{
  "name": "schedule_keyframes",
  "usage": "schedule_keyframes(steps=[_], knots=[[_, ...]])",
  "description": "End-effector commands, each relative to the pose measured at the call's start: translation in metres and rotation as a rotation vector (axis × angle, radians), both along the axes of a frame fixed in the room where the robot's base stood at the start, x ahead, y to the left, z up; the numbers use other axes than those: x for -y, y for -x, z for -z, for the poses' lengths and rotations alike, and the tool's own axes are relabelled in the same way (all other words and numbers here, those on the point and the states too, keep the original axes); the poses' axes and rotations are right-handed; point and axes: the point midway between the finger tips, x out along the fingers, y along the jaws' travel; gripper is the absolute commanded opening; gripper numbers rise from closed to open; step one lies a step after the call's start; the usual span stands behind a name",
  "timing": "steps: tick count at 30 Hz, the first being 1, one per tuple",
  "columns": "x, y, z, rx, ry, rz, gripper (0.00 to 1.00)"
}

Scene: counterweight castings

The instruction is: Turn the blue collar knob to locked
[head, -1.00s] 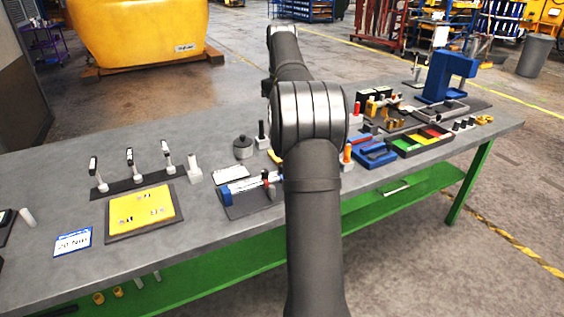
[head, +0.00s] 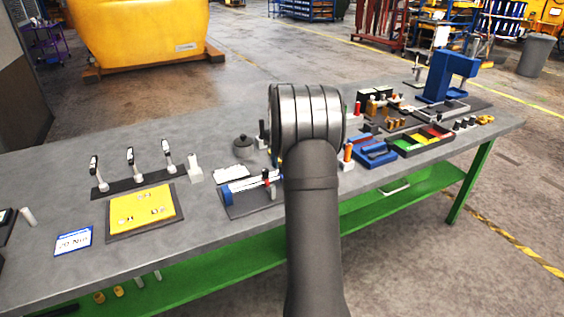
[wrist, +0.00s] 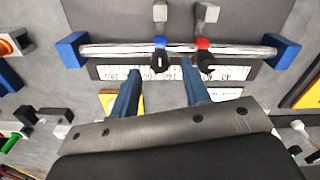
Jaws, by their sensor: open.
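In the wrist view, a silver rod (wrist: 120,50) runs between two blue end blocks. A blue collar (wrist: 160,43) sits on the rod with a black knob (wrist: 159,61) facing my gripper. A red collar (wrist: 203,44) with its own black knob (wrist: 206,60) sits just to its right. My gripper (wrist: 160,73) is open and empty, its two blue fingers spread below the rod, roughly in line with the blue collar and apart from its knob. In the head view the rod fixture (head: 237,202) lies on the bench beside my arm, which hides my gripper.
A printed scale strip (wrist: 110,73) lies along the rod. Grey clamp pieces (wrist: 160,12) stand behind the collars.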

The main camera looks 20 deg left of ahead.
Motion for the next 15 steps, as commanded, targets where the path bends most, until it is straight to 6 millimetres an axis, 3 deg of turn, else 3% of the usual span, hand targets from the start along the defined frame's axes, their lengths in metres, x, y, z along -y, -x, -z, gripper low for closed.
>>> schedule_keyframes(steps=[6,15], knots=[[0.000,0.000,0.018,-0.001,0.000,0.000,0.43],[0.000,0.000,0.019,0.000,0.000,0.000,0.43]])
